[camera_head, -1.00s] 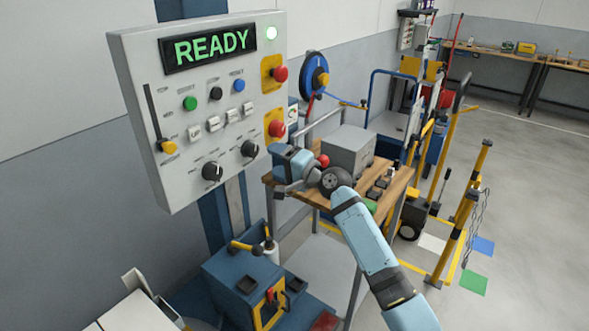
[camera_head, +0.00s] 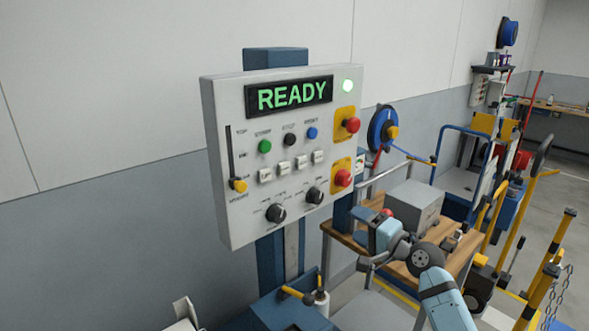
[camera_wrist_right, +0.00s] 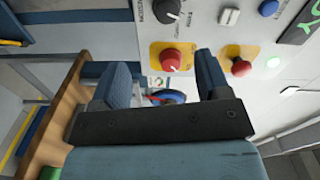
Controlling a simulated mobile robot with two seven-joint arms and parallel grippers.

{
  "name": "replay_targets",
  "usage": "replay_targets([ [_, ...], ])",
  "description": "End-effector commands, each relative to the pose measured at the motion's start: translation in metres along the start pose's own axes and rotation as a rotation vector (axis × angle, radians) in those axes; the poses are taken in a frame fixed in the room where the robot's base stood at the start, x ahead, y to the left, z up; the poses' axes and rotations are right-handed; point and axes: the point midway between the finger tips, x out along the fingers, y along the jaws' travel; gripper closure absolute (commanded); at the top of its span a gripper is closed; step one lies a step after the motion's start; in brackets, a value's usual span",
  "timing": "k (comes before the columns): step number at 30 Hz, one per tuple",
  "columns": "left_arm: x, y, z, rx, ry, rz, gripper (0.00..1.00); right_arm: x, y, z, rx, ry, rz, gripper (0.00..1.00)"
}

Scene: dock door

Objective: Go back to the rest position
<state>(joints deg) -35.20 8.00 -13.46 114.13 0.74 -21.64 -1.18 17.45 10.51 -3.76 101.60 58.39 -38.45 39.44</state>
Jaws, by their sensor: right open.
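My right gripper (camera_head: 362,240) is in front of the lower right of the control panel in the head view, apart from it. It is open and empty; its two fingers also show in the right wrist view (camera_wrist_right: 165,85), with the panel beyond them. The grey control panel (camera_head: 230,150) shows a green READY display (camera_head: 289,95) and a lit green lamp (camera_head: 347,86). Two red mushroom buttons on yellow plates, the upper (camera_head: 351,125) and the lower (camera_head: 343,178), sit on its right side.
A wooden workbench (camera_head: 460,262) with a grey box (camera_head: 413,204) stands behind my right arm. A blue reel (camera_head: 380,128) hangs on the wall beyond the panel. Yellow posts (camera_head: 548,265) and a blue-framed cart (camera_head: 450,165) are at the right. Blue equipment (camera_head: 270,312) stands below the panel.

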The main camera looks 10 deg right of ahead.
Motion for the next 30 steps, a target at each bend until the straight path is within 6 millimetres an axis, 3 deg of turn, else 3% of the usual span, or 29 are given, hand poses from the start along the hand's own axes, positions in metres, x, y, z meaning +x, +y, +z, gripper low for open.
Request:
replay_targets([
  [5, -0.007, 0.000, -0.011, 0.000, 0.001, -0.001, 0.57, -0.026, 0.058, 0.037, -0.147, 0.023, 0.126, 0.30],
  [9, -0.014, -0.001, -0.022, 0.001, 0.003, -0.003, 0.57, -0.064, 0.113, 0.080, -0.342, 0.027, 0.257, 0.30],
  [15, -0.022, -0.002, -0.035, 0.001, 0.006, -0.007, 0.57, -0.131, 0.171, 0.146, -0.632, -0.024, 0.423, 0.30],
  [19, -0.028, -0.003, -0.043, 0.001, 0.007, -0.009, 0.57, -0.179, 0.195, 0.190, -0.824, -0.086, 0.509, 0.30],
  [24, -0.034, -0.003, -0.051, 0.001, 0.006, -0.011, 0.57, -0.237, 0.208, 0.240, -1.046, -0.183, 0.583, 0.30],
  [30, -0.037, -0.003, -0.052, 0.000, 0.001, -0.011, 0.57, -0.273, 0.211, 0.272, -1.195, -0.255, 0.615, 0.30],
])
